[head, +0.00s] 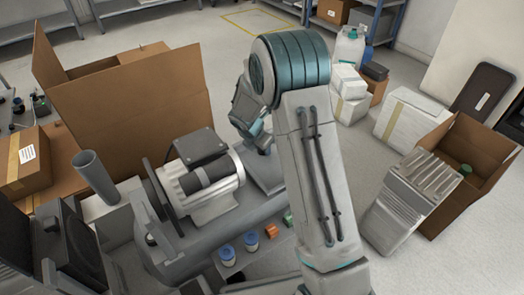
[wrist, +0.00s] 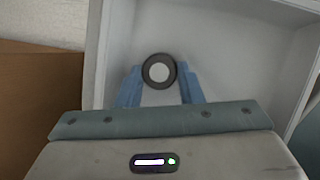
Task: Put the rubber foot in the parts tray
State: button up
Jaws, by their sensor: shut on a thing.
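The rubber foot (wrist: 159,71), a small round piece with a dark ring and a pale centre, sits between the blue fingertips of my gripper (wrist: 160,80). My gripper is shut on it. In the wrist view a light grey tray (wrist: 225,50) with raised walls lies beyond the foot, which shows over its floor. I cannot tell how high the foot is above that floor. In the head view my gripper (head: 263,145) is partly hidden by my arm, over the grey tray (head: 267,172); the foot cannot be made out there.
A motor unit (head: 200,185) stands left of the tray, with a large open cardboard box (head: 130,105) behind it. Blue-capped jars (head: 251,241) and small orange (head: 271,231) and green blocks are in front. A carton (head: 470,150) stands at right.

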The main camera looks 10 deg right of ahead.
jog(key=shift+f, duration=0.15)
jog(key=o, duration=0.9)
jog(key=shift+o, duration=0.2)
jog(key=p+v, duration=0.5)
jog(key=v, duration=0.6)
jog(key=s+d+r+m+y, duration=0.1)
jog(key=s+r+m, duration=0.3)
jog(key=s+m, duration=0.4)
jog(key=s+d+r+m+g+y, duration=0.1)
jog(key=s+r+m, duration=0.3)
jog(key=s+m, duration=0.5)
jog(key=s+d+r+m+y, duration=0.1)
jog(key=s+r+m, duration=0.3)
jog(key=s+m, duration=0.4)
jog(key=shift+s+d+g, duration=0.35)
jog(key=shift+s+g, duration=0.05)
jog(key=shift+s, duration=1)
